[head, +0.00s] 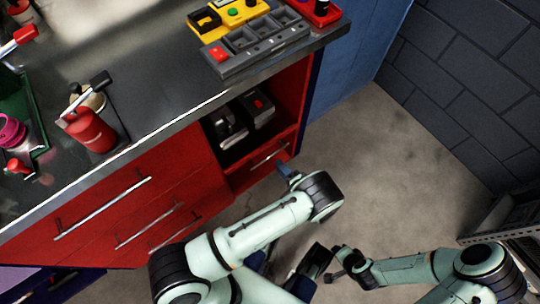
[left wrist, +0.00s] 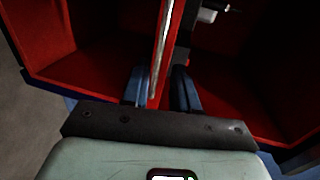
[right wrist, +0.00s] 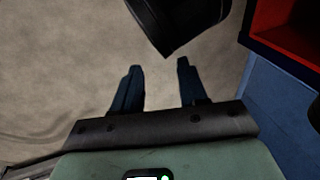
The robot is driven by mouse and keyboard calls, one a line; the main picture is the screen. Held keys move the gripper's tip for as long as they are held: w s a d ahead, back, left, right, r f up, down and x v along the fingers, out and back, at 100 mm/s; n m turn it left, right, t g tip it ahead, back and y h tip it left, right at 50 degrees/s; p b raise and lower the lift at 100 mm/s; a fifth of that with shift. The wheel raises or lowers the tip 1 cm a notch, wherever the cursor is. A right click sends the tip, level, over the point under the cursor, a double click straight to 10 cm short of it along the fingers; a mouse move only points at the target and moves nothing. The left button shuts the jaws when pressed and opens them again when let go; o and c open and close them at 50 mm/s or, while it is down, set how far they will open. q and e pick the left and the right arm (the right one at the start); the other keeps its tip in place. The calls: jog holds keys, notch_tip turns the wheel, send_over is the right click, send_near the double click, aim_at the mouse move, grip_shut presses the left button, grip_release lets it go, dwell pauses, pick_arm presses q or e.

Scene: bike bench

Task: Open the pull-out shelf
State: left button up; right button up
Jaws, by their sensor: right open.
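The pull-out shelf has a red front with a metal bar handle (head: 268,157), low at the right end of the red cabinet, under an open compartment. It looks flush with the cabinet in the head view. My left gripper (head: 289,171) is at the right end of this handle. In the left wrist view a metal bar (left wrist: 160,55) and a red edge run down between the fingers of my left gripper (left wrist: 161,88). The fingers are apart; whether they press on the bar is unclear. My right gripper (right wrist: 158,88) is open and empty above the floor, away from the cabinet.
The open compartment holds dark tools (head: 245,115). Three red drawers with long handles (head: 102,208) lie to the left. The bench top (head: 155,85) carries a red bottle (head: 90,130) and a grey tray (head: 255,45). Floor (head: 380,140) is clear in front; a metal rack (head: 505,232) stands right.

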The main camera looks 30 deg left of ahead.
aim_at(270, 156)
pick_arm(q)
jog(key=x, duration=0.7)
jog(key=shift+w+a+f+b, duration=0.1)
jog(key=shift+b, duration=0.25)
grip_shut()
